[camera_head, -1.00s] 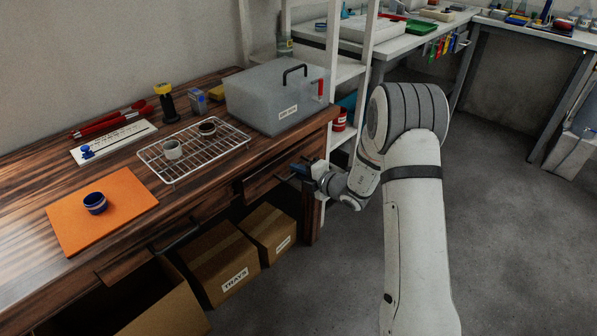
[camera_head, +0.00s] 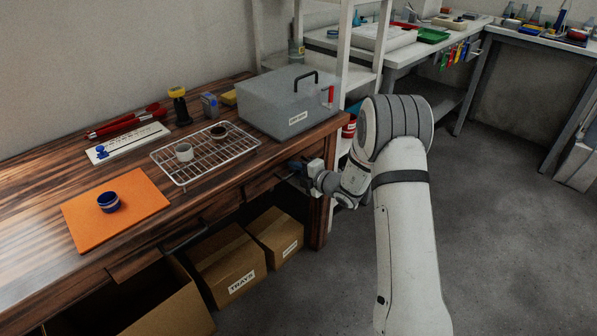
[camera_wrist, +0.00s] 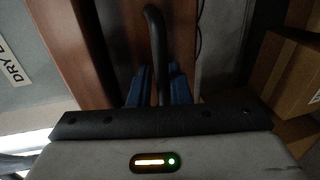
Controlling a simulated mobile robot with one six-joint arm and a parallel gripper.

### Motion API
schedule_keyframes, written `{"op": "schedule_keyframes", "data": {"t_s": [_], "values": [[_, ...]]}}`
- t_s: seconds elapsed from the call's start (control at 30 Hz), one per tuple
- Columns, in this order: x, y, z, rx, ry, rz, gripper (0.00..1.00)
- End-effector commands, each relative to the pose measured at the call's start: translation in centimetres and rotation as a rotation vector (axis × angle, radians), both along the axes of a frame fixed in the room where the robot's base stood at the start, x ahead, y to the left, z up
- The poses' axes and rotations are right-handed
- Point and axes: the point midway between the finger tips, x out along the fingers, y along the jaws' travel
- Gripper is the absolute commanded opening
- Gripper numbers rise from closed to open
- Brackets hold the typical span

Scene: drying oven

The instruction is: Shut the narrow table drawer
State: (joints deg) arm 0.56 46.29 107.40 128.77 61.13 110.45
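The narrow table drawer (camera_head: 262,186) is under the right part of the wooden table's top. Its front looks close to the table's front edge, but my gripper partly covers it and I cannot tell whether it is flush. My gripper (camera_head: 298,170) is at the right end of this drawer front. In the wrist view, the blue fingers of my gripper (camera_wrist: 160,88) lie on either side of the dark bar handle (camera_wrist: 155,45), close against it, and look shut on it. The brown drawer front (camera_wrist: 70,40) shows behind the handle.
A grey lidded box (camera_head: 285,105), a wire rack (camera_head: 205,155) and an orange mat (camera_head: 115,215) are on the tabletop. Cardboard boxes (camera_head: 228,265) stand below. A white shelf (camera_head: 340,60) is just beyond the table's right end.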

Motion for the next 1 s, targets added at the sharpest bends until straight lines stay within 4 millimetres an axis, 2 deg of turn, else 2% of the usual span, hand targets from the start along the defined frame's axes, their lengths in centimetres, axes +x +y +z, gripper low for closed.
{"op": "schedule_keyframes", "data": {"t_s": [0.13, 0.43, 0.8, 1.0], "values": [[0.0, -0.2, -0.1, -0.001, 0.002, -0.002, 0.28], [-0.5, -0.8, 0.0, -0.001, 0.004, -0.005, 0.28], [-4.6, -4.8, 1.2, -0.001, 0.004, -0.006, 0.28], [-5.6, -5.6, 1.4, -0.001, 0.003, -0.004, 0.28]]}}
